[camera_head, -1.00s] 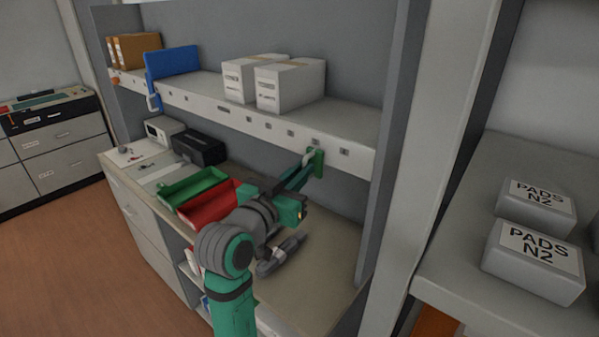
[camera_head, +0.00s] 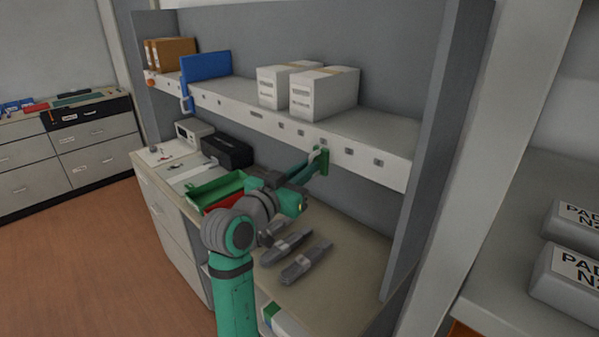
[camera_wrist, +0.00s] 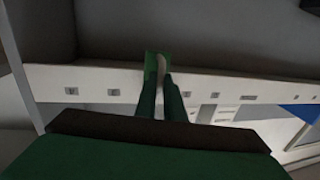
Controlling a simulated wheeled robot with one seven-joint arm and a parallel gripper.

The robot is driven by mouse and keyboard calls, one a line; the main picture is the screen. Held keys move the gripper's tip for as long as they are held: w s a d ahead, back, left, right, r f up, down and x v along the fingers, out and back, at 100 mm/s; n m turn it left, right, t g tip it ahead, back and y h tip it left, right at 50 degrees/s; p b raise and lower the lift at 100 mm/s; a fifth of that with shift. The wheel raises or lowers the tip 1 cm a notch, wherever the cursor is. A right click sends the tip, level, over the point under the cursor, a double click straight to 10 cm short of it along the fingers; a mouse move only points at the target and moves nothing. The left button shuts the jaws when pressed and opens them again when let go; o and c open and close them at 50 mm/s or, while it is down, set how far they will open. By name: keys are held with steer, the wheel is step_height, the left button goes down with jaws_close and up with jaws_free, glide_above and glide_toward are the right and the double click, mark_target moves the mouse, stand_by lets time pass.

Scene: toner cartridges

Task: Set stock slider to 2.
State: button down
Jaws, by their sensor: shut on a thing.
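A bright green slider plate (camera_head: 324,160) with a pale handle sits on the white front edge strip (camera_head: 392,168) of the shelf. My gripper (camera_head: 316,157) is shut on the pale handle from the front. In the wrist view, the slider plate (camera_wrist: 150,66) shows behind the dark green fingers of my gripper (camera_wrist: 160,85), with the pale handle between them. The strip carries a row of small grey marks, too small to read. Two marks show to the right of the slider in the head view; several show to its left.
Two white boxes (camera_head: 323,92) and a blue upright panel (camera_head: 205,66) stand on the shelf. Below, the worktop (camera_head: 352,259) holds a green bin (camera_head: 219,188), a red bin (camera_head: 222,203) and dark grey cartridges (camera_head: 306,263). A grey side wall (camera_head: 440,130) bounds the right.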

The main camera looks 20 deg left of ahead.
steer(key=shift+a, duration=0.2)
steer(key=c, duration=2)
jaws_free()
steer(key=shift+r, duration=0.1)
steer(key=shift+o, duration=0.8)
steer(key=shift+d, duration=0.15)
steer(key=shift+s, duration=0.1)
steer(key=v, duration=1)
steer(key=shift+s, duration=0.35)
